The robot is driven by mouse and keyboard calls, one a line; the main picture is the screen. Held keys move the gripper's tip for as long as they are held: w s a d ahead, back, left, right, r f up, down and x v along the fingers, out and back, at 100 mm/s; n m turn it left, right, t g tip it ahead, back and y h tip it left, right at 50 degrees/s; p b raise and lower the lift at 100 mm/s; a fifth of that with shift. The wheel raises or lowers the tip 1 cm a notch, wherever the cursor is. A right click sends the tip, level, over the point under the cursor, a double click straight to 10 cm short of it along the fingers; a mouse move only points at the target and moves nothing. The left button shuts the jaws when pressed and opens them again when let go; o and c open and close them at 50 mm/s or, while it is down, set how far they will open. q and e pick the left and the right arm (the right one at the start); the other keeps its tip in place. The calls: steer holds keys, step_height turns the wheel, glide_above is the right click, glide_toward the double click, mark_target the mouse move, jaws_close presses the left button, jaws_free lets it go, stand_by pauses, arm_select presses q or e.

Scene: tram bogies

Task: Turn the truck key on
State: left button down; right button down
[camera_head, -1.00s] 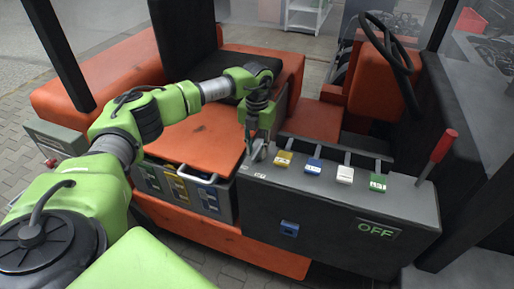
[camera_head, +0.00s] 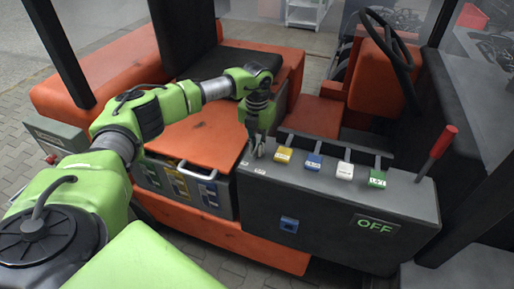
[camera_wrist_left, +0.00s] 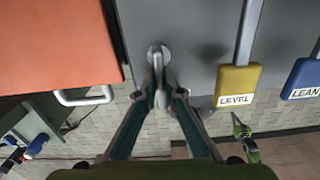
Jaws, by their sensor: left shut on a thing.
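The truck key (camera_wrist_left: 158,54) is a small light-metal piece at the left end of the grey console (camera_head: 320,210). It stands on the console top in the left wrist view, between my fingertips. My left gripper (camera_head: 257,150) points down at it and is shut on it; the fingers also show in the left wrist view (camera_wrist_left: 160,92). In the head view the fingers partly hide the key. A sign (camera_head: 375,226) on the console front reads OFF in green. My right gripper is not in view.
Yellow (camera_head: 283,155), blue (camera_head: 314,161), white (camera_head: 345,170) and green (camera_head: 377,179) levers line the console top right of the key. A red-handled lever (camera_head: 443,141) stands at its right end. A steering wheel (camera_head: 386,40) and orange seat are behind.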

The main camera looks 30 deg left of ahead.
arm_select(q)
steer(key=m+b, duration=0.1)
steer(key=m, duration=0.1)
steer(key=shift+a+f+m+b, duration=0.1)
steer(key=shift+a+m+b, duration=0.2)
steer(key=shift+b, duration=0.05)
steer(key=m+b, duration=0.2)
steer(key=m, duration=0.1)
steer(key=shift+a+m, duration=0.3)
steer(key=shift+a, duration=0.05)
steer(key=shift+w+a+m+b, duration=0.2)
steer(key=shift+m+b, duration=0.25)
steer(key=shift+m, duration=0.75)
steer(key=shift+w+a+r+m+b, duration=0.1)
steer(key=shift+m+b, duration=0.15)
steer(key=shift+m, duration=0.45)
steer(key=shift+w+a+r+m+b, duration=0.1)
steer(key=shift+m+b, duration=0.1)
steer(key=shift+m, duration=0.5)
steer(key=c, duration=2.2)
jaws_free()
steer(key=shift+o, duration=0.2)
step_height(320, 180, up, 12)
